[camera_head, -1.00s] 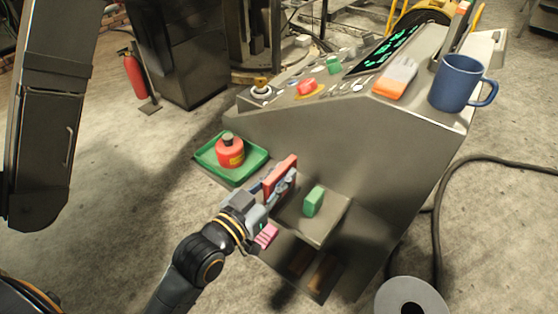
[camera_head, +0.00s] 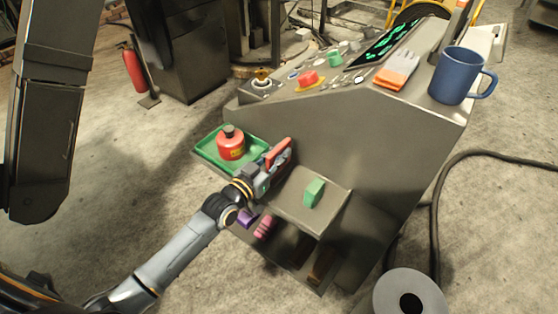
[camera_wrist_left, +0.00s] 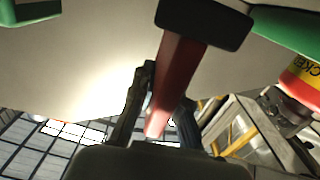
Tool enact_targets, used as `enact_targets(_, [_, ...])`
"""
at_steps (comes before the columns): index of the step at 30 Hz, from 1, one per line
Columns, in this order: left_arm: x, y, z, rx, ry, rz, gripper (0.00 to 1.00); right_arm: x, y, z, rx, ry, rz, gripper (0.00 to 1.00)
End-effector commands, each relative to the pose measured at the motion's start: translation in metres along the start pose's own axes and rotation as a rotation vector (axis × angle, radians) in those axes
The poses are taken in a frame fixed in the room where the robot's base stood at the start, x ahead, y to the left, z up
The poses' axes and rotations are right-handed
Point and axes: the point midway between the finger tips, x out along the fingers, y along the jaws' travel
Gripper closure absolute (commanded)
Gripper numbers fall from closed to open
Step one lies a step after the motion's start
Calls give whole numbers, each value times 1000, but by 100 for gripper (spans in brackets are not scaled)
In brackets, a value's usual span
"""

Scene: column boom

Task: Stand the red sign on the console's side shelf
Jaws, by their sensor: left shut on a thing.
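The red sign (camera_head: 277,152) is in my left gripper (camera_head: 272,172), beside the console (camera_head: 350,140) and above the left part of its side shelf (camera_head: 290,203). In the left wrist view the fingers (camera_wrist_left: 148,100) are shut on the sign's red part (camera_wrist_left: 178,72). Its black base (camera_wrist_left: 205,22) points away from the gripper, toward the pale surface. I cannot tell whether the base touches the shelf. A green block (camera_head: 314,193) stands on the shelf, to the right of the sign. My right gripper is not in view.
A pink object (camera_head: 264,227) and a purple one (camera_head: 247,218) are below the gripper. A blue mug (camera_head: 456,76) and gloves (camera_head: 397,70) lie on the console.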

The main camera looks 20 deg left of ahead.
Motion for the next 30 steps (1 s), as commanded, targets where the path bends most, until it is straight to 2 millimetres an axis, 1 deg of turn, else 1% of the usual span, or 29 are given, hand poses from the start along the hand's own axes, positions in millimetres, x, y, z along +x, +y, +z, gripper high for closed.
enact_targets(1, [-1,1,11,-1,-5,2,100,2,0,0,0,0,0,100])
enact_targets(4, [-1,1,20,-2,-3,1,100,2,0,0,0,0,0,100])
enact_targets(13, [-1,2,22,-2,-1,1,100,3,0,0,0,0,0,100])
enact_targets(16, [-1,2,26,-1,-2,1,100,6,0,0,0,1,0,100])
enact_targets(17, [-1,2,26,-1,-3,1,82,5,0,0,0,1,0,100])
enact_targets(18, [-1,2,25,-2,-3,1,73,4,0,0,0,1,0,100])
enact_targets(20, [-1,2,25,-2,-3,1,63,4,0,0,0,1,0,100])
enact_targets(28, [-1,2,25,-2,-3,1,63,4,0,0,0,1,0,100])
enact_targets(30, [-1,2,22,-2,-2,1,63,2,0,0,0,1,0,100])
